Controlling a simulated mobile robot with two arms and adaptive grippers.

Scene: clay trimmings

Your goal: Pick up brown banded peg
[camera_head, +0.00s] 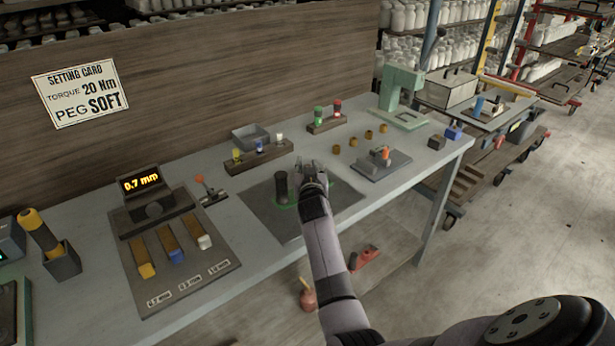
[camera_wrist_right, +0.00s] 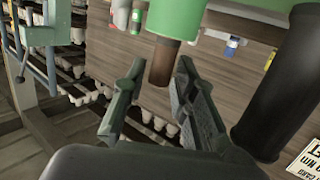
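In the right wrist view, which is turned over, a brown cylinder (camera_wrist_right: 161,63), which looks like the brown banded peg, stands out of a green part (camera_wrist_right: 176,16). A darker band shows where they meet. My right gripper (camera_wrist_right: 158,75) is open, with one finger on each side of the brown cylinder. Gaps show between it and both fingers. In the head view my right gripper (camera_head: 312,171) is over the dark mat (camera_head: 262,212) and hides the peg. My left gripper is in neither view.
A dark upright cylinder (camera_head: 281,187) stands close left of my right gripper; it also shows in the right wrist view (camera_wrist_right: 277,90). Behind are a peg rack (camera_head: 262,157) and several small brown pieces (camera_head: 353,141). A grey fixture (camera_head: 381,164) is to the right.

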